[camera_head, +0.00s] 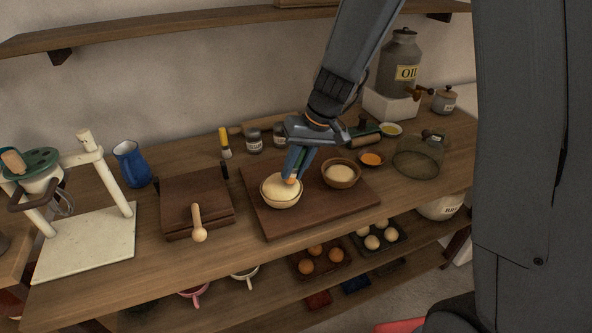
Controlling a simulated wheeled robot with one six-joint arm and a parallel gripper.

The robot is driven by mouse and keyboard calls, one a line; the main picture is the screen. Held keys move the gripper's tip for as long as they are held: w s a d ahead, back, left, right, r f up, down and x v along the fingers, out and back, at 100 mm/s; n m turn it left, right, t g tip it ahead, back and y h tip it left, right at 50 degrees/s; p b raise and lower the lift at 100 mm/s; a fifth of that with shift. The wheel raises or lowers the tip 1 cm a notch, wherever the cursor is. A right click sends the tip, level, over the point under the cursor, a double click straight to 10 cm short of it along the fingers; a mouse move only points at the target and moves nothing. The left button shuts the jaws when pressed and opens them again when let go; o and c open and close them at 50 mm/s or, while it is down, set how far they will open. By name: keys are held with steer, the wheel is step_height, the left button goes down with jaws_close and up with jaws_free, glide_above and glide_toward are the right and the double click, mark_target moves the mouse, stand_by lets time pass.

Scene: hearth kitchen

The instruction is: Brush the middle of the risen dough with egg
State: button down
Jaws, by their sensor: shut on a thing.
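My gripper (292,178) points down over the left dough bowl and is shut on a small tool, seemingly the brush. Only an orange and pale bit of it shows between the fingertips. The left bowl (281,203) holds a pale, domed dough (274,189); the tool's tip is at or just above the dough, and I cannot tell if it touches. A brown bowl (341,185) with pale contents stands to the right on the same dark board (316,211). A small dish with orange contents (371,159), perhaps the egg, sits right of the board.
A wire dome (418,157), a yellow-filled dish (390,129) and an oil urn (399,68) stand to the right. Jars (254,141) stand behind the board. A wooden box (196,204) with a wooden spoon, a blue jug (131,164) and a white stand (88,242) are left.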

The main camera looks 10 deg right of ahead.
steer(key=shift+w+a, duration=0.2)
steer(key=shift+w, duration=0.35)
steer(key=shift+w+a, duration=0.2)
steer(key=shift+w, duration=0.35)
steer(key=shift+s, duration=0.1)
steer(key=shift+s+d+f+b, duration=0.1)
steer(key=shift+s+d+b, duration=0.2)
steer(key=shift+s, duration=0.45)
steer(key=shift+s+d+b, duration=0.25)
steer(key=shift+s+d, duration=0.05)
steer(key=shift+s, duration=0.4)
steer(key=shift+w, duration=0.1)
